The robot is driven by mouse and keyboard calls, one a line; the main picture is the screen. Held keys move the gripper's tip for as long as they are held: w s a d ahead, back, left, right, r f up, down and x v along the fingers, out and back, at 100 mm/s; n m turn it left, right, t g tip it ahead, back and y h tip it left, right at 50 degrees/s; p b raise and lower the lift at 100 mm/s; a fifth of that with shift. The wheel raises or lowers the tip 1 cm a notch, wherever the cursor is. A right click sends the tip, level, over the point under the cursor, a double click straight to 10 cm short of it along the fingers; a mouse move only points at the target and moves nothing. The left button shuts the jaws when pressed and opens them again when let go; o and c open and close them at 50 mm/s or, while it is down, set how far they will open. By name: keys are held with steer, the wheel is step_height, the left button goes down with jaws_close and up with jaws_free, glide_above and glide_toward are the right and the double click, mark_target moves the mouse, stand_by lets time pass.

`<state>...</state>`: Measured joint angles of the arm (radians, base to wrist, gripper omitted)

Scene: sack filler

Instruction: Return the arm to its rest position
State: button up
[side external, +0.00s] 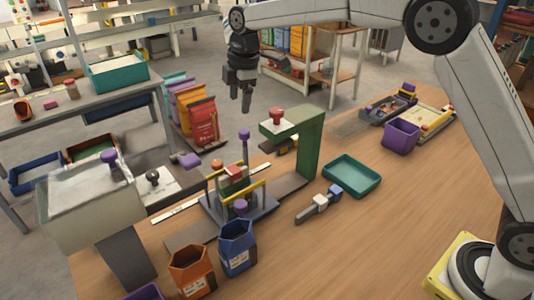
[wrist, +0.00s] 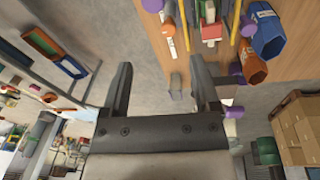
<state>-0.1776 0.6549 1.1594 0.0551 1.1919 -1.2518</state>
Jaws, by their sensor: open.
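My gripper (side external: 241,95) is raised in the air at the upper middle of the side external view, well above the floor beyond the bench and pointing down. In the wrist view its two dark fingers (wrist: 160,90) are spread apart with nothing between them. Grey floor and an edge of the wooden bench (side external: 400,215) show beyond them. My gripper touches nothing. My arm reaches from its yellow base at the lower right up and across to the left.
Below stand a green press-like frame (side external: 312,145), a fixture with yellow bars (side external: 258,192), a blue bin (side external: 237,250) and an orange bin (side external: 192,272). A teal tray (side external: 351,177) and purple bin (side external: 401,137) sit right. Colourful sacks (side external: 203,122) stand behind. The bench's right front is clear.

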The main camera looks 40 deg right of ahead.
steer(key=s+r+m+t+y, duration=0.1)
steer(key=s+r+m+t, duration=0.2)
steer(key=s+m, duration=0.4)
steer(key=s+d+f+m+g+h, duration=0.1)
steer(key=s+d+f+m, duration=0.3)
steer(key=s+f, duration=0.4)
steer(key=s+d+f+m, duration=0.5)
steer(key=s+d+f, duration=0.2)
steer(key=s, duration=0.6)
steer(key=shift+s+f+g+h, duration=0.4)
steer(key=shift+f, duration=0.15)
